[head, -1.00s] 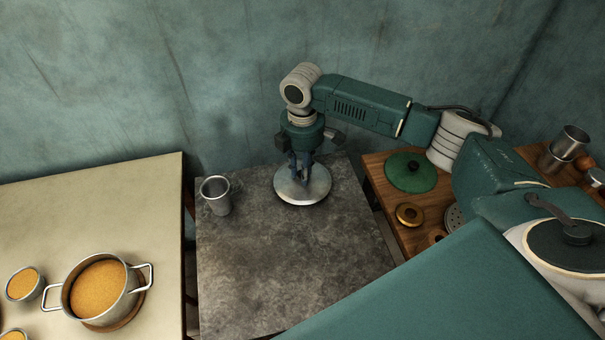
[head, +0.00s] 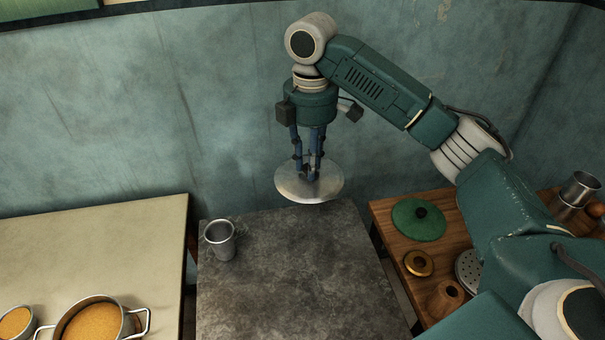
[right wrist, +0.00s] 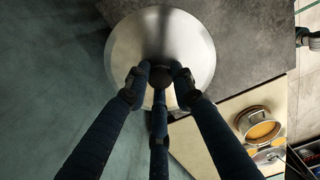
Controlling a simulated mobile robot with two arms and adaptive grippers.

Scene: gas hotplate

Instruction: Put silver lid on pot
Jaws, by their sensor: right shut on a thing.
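The silver lid (head: 325,188) hangs in the air above the far edge of the grey stone table. My right gripper (head: 309,172) is shut on the lid's knob from above. In the right wrist view the lid (right wrist: 185,35) shows as a shiny disc, with the gripper's fingers (right wrist: 158,80) around its dark knob. The pot (head: 62,327), a silver two-handled one filled with something orange, stands on the cream table at the lower left, cut by the frame edge. It also shows in the right wrist view (right wrist: 245,122). The pot has no lid on it.
A metal cup (head: 221,240) stands on the grey table (head: 290,290), otherwise bare. A small orange-filled bowl (head: 15,322) is beside the pot. A green lid (head: 419,221) and brass ring (head: 418,263) lie on the wooden table at right.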

